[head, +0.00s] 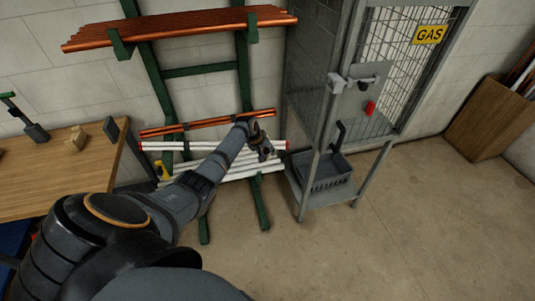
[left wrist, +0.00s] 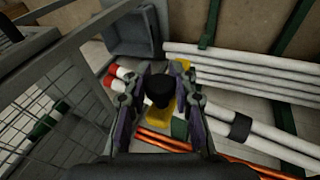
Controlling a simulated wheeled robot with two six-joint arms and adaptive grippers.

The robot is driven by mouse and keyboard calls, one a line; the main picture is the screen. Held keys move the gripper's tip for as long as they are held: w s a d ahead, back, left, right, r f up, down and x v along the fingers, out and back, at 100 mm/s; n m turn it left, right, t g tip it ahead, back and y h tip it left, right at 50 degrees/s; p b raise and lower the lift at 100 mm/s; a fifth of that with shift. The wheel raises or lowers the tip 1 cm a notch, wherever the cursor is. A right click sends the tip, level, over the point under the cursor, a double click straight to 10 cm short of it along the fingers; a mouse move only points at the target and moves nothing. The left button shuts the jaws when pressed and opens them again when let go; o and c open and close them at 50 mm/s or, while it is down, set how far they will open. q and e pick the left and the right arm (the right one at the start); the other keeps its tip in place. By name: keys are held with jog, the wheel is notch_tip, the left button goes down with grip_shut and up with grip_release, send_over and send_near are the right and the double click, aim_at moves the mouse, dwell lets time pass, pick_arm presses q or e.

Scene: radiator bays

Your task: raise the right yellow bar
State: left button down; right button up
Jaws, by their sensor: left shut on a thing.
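My left gripper (head: 265,150) reaches across to the right end of the pipe rack. In the left wrist view my left gripper (left wrist: 158,85) is shut on the right yellow bar (left wrist: 160,113), which has a black rounded end (left wrist: 159,88) between the fingers. The gripper hides most of this bar, and in the head view I cannot make it out. Another yellow bar (head: 164,171) shows at the left side of the rack, partly behind my arm. My right gripper is not in view.
The green rack (head: 160,90) holds copper pipes (head: 180,27) above and white pipes (head: 240,170) below. A wooden workbench (head: 70,175) is left.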

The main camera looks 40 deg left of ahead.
pick_arm(q)
jog(key=shift+w+a+r, duration=0.2)
jog(key=shift+w+r, duration=0.1)
jog(key=shift+r, duration=0.1)
jog(key=c, duration=1.4)
grip_release()
jog(key=shift+o, duration=1.2)
jog(key=shift+s, duration=0.15)
jog(key=shift+o, duration=0.3)
jog(key=shift+f, duration=0.1)
jog(key=shift+d, duration=0.1)
jog(key=v, duration=1.2)
jog(key=shift+s, duration=0.15)
jog(key=shift+f, duration=0.1)
